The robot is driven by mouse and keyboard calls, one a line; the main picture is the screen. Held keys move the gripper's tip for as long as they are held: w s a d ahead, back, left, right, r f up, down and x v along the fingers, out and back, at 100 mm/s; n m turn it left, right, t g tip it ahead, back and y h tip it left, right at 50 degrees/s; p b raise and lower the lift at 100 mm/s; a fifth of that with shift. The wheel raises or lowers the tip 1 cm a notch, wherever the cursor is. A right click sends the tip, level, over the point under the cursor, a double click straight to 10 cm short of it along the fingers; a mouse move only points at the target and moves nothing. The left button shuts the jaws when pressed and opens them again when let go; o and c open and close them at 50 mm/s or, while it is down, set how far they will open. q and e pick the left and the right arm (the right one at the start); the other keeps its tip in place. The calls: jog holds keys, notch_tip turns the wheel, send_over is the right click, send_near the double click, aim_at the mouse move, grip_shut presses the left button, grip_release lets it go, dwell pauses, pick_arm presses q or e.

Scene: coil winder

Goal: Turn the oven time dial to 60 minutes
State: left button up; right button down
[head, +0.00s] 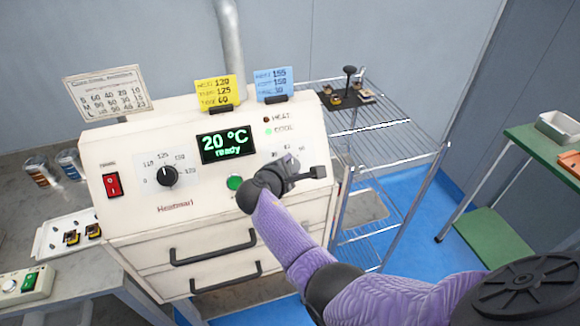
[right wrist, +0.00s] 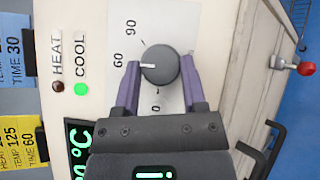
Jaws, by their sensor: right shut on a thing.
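The oven (head: 200,235) is a cream box with a sloped control panel. Its time dial (right wrist: 160,64) is a round grey knob in the right wrist view, with a white pointer mark. The mark points left in that view, at or very close to the printed 60; 90 and 0 also show. My right gripper (right wrist: 161,72) is shut on the dial, one purple finger on each side. In the head view my right gripper (head: 288,176) covers the dial at the panel's right. My left gripper is out of view.
The temperature dial (head: 167,176), red switch (head: 112,185), green button (head: 235,182) and display (head: 226,144), reading 20 °C ready, share the panel. Yellow (head: 217,93) and blue (head: 273,84) cards stand on top. A wire rack (head: 375,125) stands right of the oven.

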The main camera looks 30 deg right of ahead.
dwell(0.5)
jog(key=shift+c, duration=0.7)
grip_release()
jog(key=p+v, duration=0.3)
jog(key=v, duration=0.7)
